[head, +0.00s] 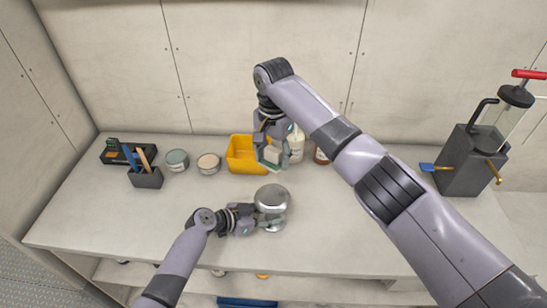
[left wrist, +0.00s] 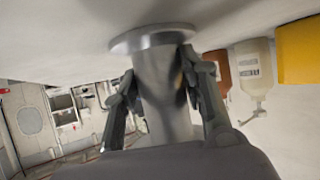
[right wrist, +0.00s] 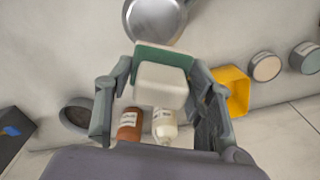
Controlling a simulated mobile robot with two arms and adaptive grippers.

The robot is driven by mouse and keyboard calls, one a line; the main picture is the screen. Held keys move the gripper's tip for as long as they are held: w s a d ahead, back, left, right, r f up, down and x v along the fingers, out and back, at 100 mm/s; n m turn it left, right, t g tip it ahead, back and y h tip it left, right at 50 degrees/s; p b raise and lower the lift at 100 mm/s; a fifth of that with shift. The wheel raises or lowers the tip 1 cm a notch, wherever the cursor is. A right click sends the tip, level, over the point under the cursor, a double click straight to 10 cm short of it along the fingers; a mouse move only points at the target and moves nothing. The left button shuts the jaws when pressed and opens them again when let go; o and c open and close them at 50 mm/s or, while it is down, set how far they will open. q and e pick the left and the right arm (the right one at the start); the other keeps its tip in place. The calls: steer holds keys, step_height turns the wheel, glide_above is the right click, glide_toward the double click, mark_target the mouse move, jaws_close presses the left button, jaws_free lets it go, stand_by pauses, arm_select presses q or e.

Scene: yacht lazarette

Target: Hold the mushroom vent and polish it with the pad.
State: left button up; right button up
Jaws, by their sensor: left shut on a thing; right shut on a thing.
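The mushroom vent (head: 271,196) is a shiny metal piece with a rounded cap, upright at the front middle of the bench. My left gripper (head: 262,218) is shut on its stem from the left; the left wrist view shows both fingers around the stem (left wrist: 165,85). Whether the base touches the bench is unclear. My right gripper (head: 272,160) is shut on the pad (right wrist: 160,84), a white block with a green face. It holds the pad above the bench, behind the vent and apart from it. The vent's cap (right wrist: 155,18) also shows in the right wrist view.
A yellow bin (head: 240,160) stands just left of the pad. A white bottle (head: 297,146) and a brown bottle (head: 321,156) stand behind. Two tins (head: 208,163) and a tool holder (head: 147,178) are at left. A grey machine (head: 462,165) stands right. The bench's front left is clear.

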arm_select(q)
steer(key=shift+s+a+f, duration=0.1)
steer(key=shift+s+f, duration=0.1)
steer(key=shift+f, duration=0.2)
steer(key=o, duration=1)
steer(key=shift+w, duration=0.1)
steer(key=shift+o, duration=0.5)
steer(key=shift+w, duration=0.1)
steer(key=shift+a+r, duration=0.1)
steer(key=shift+r, duration=0.05)
steer(key=v, duration=1.1)
steer(key=shift+a+r, duration=0.25)
steer(key=shift+s, duration=0.25)
